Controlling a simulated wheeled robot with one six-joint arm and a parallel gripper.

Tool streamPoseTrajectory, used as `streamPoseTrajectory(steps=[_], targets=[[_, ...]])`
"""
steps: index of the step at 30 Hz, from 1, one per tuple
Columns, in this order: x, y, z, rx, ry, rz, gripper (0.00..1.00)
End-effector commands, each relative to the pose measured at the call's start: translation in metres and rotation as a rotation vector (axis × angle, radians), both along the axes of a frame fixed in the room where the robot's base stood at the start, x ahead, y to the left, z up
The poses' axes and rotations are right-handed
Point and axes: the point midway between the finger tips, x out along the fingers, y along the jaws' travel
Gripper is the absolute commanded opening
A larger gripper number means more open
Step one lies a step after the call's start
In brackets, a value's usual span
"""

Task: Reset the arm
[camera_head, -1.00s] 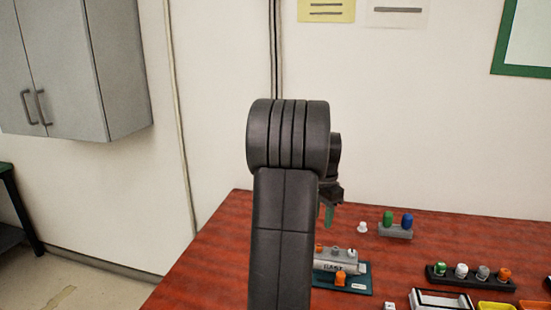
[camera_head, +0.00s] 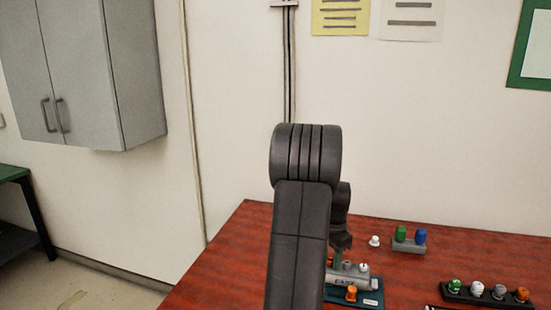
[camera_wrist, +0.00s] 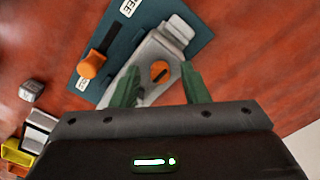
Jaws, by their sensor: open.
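My gripper (camera_wrist: 160,88) shows two green fingers, spread apart, in the wrist view. They are over the grey body of the paging unit (camera_wrist: 150,52), on either side of an orange knob (camera_wrist: 160,71). I cannot tell whether they touch it. In the head view my gripper (camera_head: 342,243) is partly hidden behind my arm, just above the unit labelled EAST (camera_head: 346,280). The unit sits on a teal base plate (camera_head: 371,299). A second orange knob (camera_wrist: 92,65) sits on the plate beside a dark slot.
A grey holder with green and blue pegs (camera_head: 409,245) and a small white piece (camera_head: 374,240) stand behind the unit. A black rack (camera_head: 487,294) with several coloured knobs lies to the right. The red-brown table (camera_head: 232,262) is clear at left.

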Motion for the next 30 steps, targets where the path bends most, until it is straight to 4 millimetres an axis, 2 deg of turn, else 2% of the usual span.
streamPoseTrajectory(steps=[4, 8, 27, 30], targets=[[0.000, 0.000, 0.004, 0.000, -0.001, -0.006, 0.41], [0.001, 0.000, 0.018, -0.001, -0.004, -0.009, 0.41], [0.000, 0.000, 0.141, -0.001, -0.003, -0.009, 0.41], [-0.001, 0.000, 0.113, 0.001, 0.006, -0.009, 0.41]])
